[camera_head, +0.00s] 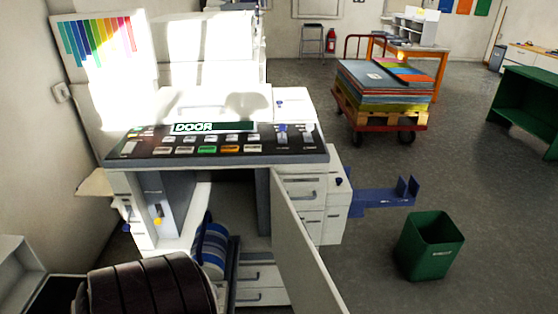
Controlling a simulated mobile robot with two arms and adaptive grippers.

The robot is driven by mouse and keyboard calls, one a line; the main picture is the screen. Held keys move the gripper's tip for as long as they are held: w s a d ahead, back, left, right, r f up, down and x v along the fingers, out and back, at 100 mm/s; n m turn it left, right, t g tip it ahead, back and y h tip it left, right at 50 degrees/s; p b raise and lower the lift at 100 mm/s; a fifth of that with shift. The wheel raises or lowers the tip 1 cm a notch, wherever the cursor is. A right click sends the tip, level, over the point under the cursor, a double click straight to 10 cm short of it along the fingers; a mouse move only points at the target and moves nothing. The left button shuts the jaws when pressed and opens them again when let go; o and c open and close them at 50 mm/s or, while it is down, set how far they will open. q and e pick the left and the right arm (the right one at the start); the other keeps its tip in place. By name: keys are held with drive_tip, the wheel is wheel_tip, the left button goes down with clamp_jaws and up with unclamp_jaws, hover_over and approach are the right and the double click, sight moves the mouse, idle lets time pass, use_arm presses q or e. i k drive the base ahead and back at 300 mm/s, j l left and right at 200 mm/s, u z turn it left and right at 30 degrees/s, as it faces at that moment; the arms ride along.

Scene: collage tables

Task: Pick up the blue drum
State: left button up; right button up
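The blue drum (213,252) has lighter bands around it. It is low in the open front of the white copier-like machine (215,147), left of the machine's open door (300,250). A dark upright edge beside it and a dark brown banded rounded object (150,288) below hide part of it. I cannot tell what it rests on. Neither of my grippers shows in this view, and nothing is seen touching the drum.
A green bin (430,246) stands on the floor at right. A blue tray (385,196) juts from the machine's right side. A cart (382,118) with stacked sheets stands behind. A green table (528,103) is far right. Grey floor between is clear.

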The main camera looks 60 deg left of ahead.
sight(211, 249)
drive_tip(key=i+l+z, duration=0.2)
drive_tip(key=i+z, duration=0.15)
drive_tip(key=i, duration=0.25)
drive_tip(key=i+u, duration=0.2)
drive_tip(key=u, duration=0.15)
drive_tip(key=i+u, duration=0.15)
drive_tip(key=u, duration=0.25)
drive_tip(key=i+l+u, duration=0.2)
drive_tip(key=u, duration=0.15)
drive_tip(key=i+u, duration=0.1)
drive_tip(key=u, duration=0.4)
drive_tip(key=i+u, duration=0.15)
drive_tip(key=u, duration=0.3)
drive_tip(key=i+l+u, duration=0.1)
drive_tip(key=u, duration=0.4)
drive_tip(key=i+l+u, duration=0.1)
drive_tip(key=u, duration=0.4)
